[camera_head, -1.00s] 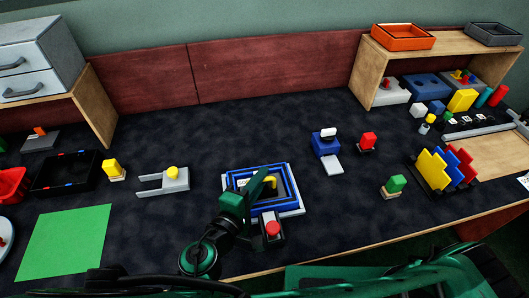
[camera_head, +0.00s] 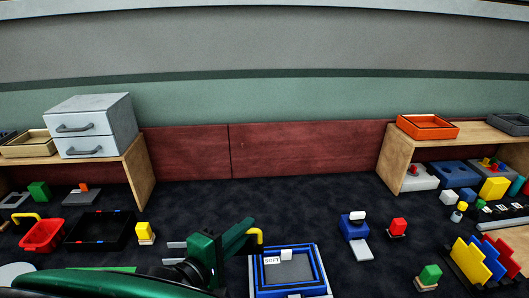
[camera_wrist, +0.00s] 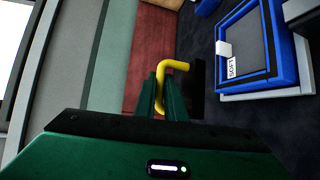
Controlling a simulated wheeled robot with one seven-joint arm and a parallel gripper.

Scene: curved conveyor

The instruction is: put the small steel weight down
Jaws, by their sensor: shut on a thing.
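My gripper (camera_head: 247,232) is shut on a yellow bent rod (camera_head: 258,236), held above the dark table beside the upper left of a blue-walled tray (camera_head: 321,279). In the wrist view the rod (camera_wrist: 176,64) stands between the green fingers (camera_wrist: 161,82) and bends right. A dark patch lies behind it; I cannot tell what that is. I see no clear steel weight in the jaws.
The table behind the tray is mostly clear.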

